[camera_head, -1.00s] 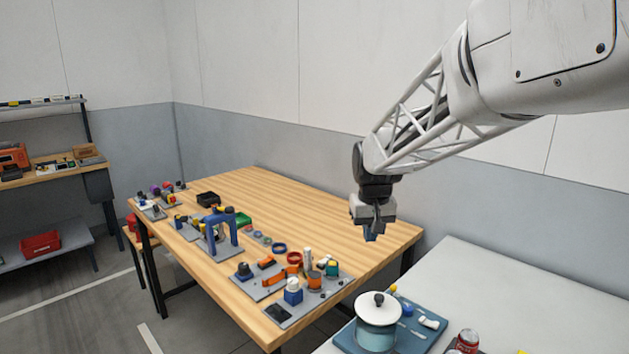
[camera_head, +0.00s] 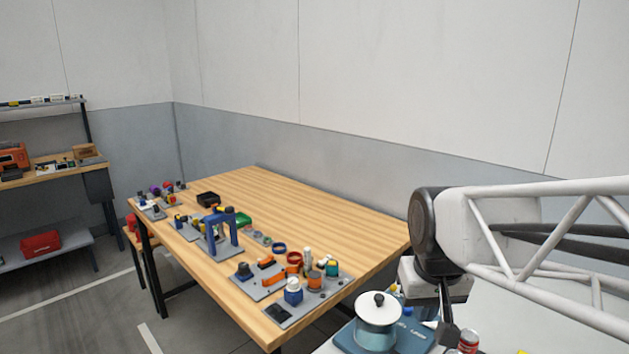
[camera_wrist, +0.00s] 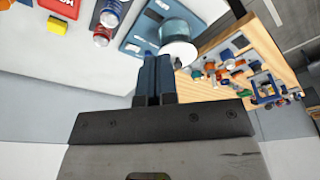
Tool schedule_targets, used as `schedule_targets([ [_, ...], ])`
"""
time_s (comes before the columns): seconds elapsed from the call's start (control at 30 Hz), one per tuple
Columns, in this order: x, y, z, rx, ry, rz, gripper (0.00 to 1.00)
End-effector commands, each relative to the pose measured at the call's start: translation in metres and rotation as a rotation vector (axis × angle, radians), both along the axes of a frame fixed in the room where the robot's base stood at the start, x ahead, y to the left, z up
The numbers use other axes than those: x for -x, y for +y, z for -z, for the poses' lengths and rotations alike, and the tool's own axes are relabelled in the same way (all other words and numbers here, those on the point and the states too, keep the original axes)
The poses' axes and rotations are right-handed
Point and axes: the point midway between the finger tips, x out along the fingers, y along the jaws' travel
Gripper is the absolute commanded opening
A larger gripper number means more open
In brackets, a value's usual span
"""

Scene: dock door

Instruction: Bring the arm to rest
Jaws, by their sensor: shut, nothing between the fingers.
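My gripper (camera_head: 446,330) is at the lower right of the head view, beside the pot with the white lid and above the white table. Its fingers are partly dark and small in that view. In the wrist view my gripper (camera_wrist: 155,75) shows its two blue fingers close together, shut with nothing held. My arm comes in from the right edge of the head view.
A pot with a white lid (camera_head: 377,308) stands on a blue board (camera_head: 350,340) close left of my gripper, and a red can (camera_head: 468,340) is close right. A wooden table (camera_head: 330,220) holds fixtures and several small parts along its front. The wall behind is clear.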

Motion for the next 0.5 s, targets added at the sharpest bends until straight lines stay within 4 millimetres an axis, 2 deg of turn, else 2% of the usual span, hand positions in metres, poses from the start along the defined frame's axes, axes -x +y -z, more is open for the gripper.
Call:
schedule_targets([
  [0.03,0.014,-0.002,0.003,0.000,-0.006,0.006,0.00],
  [0.2,0.053,-0.006,0.014,-0.001,-0.020,0.023,0.00],
  [0.4,0.084,-0.009,0.026,-0.002,-0.031,0.036,0.00],
  [0.5,0.091,-0.009,0.029,-0.002,-0.033,0.039,0.00],
])
